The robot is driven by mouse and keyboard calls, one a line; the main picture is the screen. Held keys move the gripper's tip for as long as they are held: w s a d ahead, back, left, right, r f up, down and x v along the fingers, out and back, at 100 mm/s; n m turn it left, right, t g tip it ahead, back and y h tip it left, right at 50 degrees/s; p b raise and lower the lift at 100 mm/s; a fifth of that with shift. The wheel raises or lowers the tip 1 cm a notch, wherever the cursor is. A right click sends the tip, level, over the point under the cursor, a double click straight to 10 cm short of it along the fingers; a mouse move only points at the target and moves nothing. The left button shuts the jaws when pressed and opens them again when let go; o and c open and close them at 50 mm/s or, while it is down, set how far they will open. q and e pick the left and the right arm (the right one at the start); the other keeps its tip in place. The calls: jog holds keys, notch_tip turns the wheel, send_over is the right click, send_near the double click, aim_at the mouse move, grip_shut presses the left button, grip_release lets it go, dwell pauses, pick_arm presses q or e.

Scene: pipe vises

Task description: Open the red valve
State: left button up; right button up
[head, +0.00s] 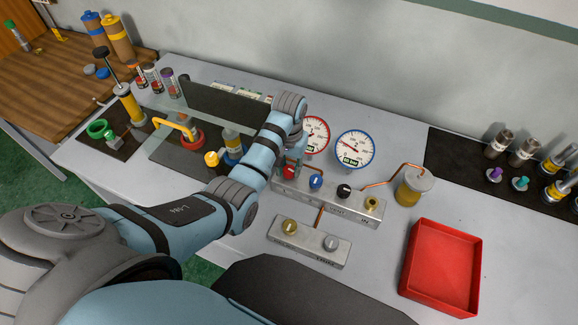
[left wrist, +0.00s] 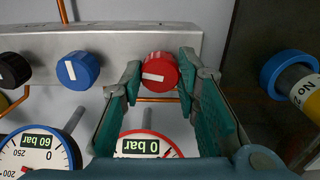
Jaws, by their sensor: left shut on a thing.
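The red valve (left wrist: 160,72) is a round red knob with a white mark, on the metal manifold block (left wrist: 120,40). In the left wrist view my left gripper (left wrist: 160,82) has one finger on each side of the knob and is shut on it. In the head view my left gripper (head: 291,160) comes down over the red valve (head: 289,173), which it partly hides. The red-rimmed gauge (head: 315,133) by it reads 0 bar in the left wrist view. My right gripper is not in view.
A blue knob (head: 316,181) and a black knob (head: 344,191) sit right of the red valve. A blue-rimmed gauge (head: 354,149) stands behind. A lower block (head: 309,243) has two knobs. A red tray (head: 441,268) lies at right.

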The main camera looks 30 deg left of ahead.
pick_arm(q)
jog(key=shift+n, duration=0.5)
jog(key=o, duration=1.2)
jog(key=shift+c, duration=0.2)
